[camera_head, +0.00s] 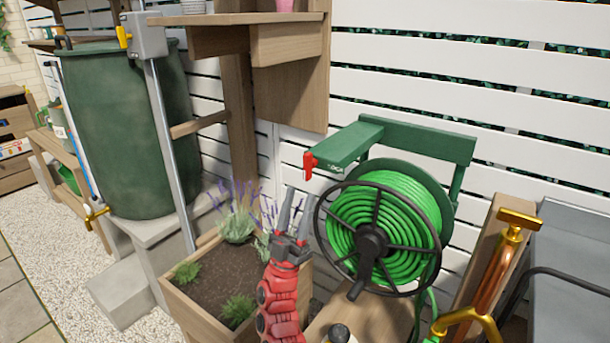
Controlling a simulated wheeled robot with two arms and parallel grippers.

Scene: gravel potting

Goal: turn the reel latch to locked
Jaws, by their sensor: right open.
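The hose reel (385,228) hangs in a green bracket (415,137) against the white slatted fence, with bright green hose wound on it and a black spoked wheel in front. A small red latch (309,164) sits at the left front end of the bracket's arm. It points roughly downward; I cannot tell its setting. My left gripper is not in view.
A wooden planter (205,319) with lavender and small plants stands left of my right arm. A green water barrel (130,130) stands further left. A wooden shelf (290,45) overhangs above. A copper pump with a brass handle (519,218) is at the right.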

